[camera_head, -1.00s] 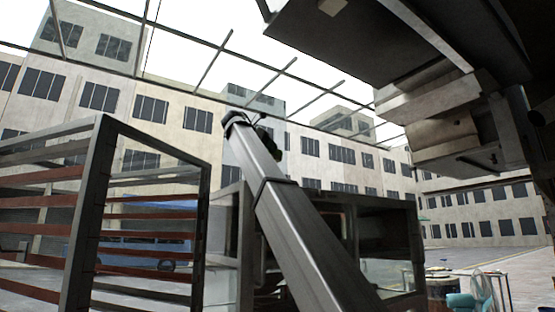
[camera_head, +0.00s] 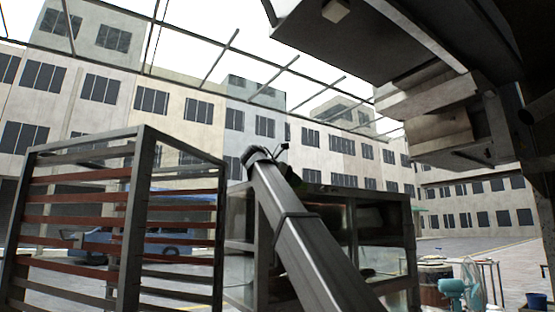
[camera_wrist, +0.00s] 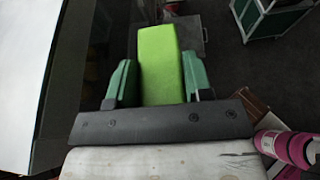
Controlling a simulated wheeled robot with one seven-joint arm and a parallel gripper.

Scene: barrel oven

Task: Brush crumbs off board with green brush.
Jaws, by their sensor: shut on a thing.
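In the wrist view, the bright green brush (camera_wrist: 160,60) stands out between the two dark green fingers of my gripper (camera_wrist: 160,80). The fingers press on its sides, and its long body points away from the camera. Its bristles cannot be made out. My gripper cannot be clearly made out in the head view. No board or crumbs can be made out in either view.
A metal rack with reddish slats (camera_head: 140,215) stands left in the head view, beside a glass-sided cabinet (camera_head: 360,245). A turquoise fan (camera_head: 452,288) stands low right. Dark metalwork (camera_head: 385,45) hangs overhead. A pale flat surface (camera_wrist: 25,60) borders the wrist view's left.

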